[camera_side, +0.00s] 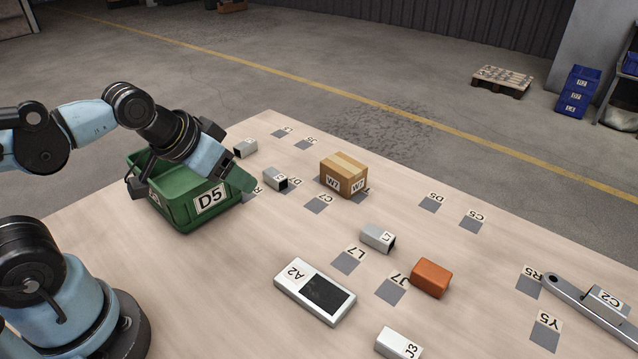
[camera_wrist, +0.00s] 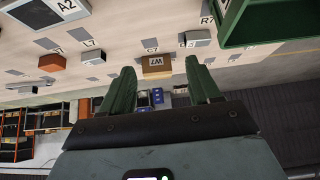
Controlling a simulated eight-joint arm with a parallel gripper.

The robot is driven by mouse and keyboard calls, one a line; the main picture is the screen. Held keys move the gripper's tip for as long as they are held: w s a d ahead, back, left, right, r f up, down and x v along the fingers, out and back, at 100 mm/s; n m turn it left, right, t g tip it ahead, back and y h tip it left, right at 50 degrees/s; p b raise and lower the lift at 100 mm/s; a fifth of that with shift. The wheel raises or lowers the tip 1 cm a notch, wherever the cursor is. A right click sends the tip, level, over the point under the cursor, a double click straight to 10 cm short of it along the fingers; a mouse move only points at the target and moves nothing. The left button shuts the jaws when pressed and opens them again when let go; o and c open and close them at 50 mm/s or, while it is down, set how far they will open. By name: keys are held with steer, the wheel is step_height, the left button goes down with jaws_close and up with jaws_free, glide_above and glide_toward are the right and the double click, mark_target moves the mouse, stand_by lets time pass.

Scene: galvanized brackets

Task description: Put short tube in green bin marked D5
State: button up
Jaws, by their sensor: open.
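The green bin marked D5 (camera_side: 185,212) stands on the table at the left; it also shows at the top right of the wrist view (camera_wrist: 262,22). Its inside is mostly hidden by my arm. Several grey tubes of similar look lie on the table: one (camera_side: 245,148) behind the bin, one (camera_side: 276,179) to its right, one (camera_side: 377,237) near the middle, and one marked J3 (camera_side: 398,343) at the front. I cannot tell which is the short tube. My gripper (camera_side: 242,180) is over the bin's right side, angled down to the right. In the wrist view my gripper (camera_wrist: 160,66) is open and empty.
A cardboard box marked W7 (camera_side: 343,175) stands right of the bin. An orange block (camera_side: 431,278), a device marked A2 (camera_side: 315,291) and a long metal bar (camera_side: 585,306) with a grey block marked C2 (camera_side: 607,304) lie farther right. Grey labelled patches mark the table.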

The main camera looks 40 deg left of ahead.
steer(key=shift+w, duration=0.1)
steer(key=w+a+r+g, duration=0.2)
steer(key=w+a+r, duration=0.25)
steer(key=w, duration=0.25)
steer(key=n+g, duration=0.1)
steer(key=g, duration=0.4)
glide_above(245, 143)
step_height(245, 143, down, 5)
step_height(245, 143, down, 12)
steer(key=shift+s+f, duration=0.1)
steer(key=shift+f, duration=0.05)
steer(key=shift+c, duration=0.3)
jaws_close()
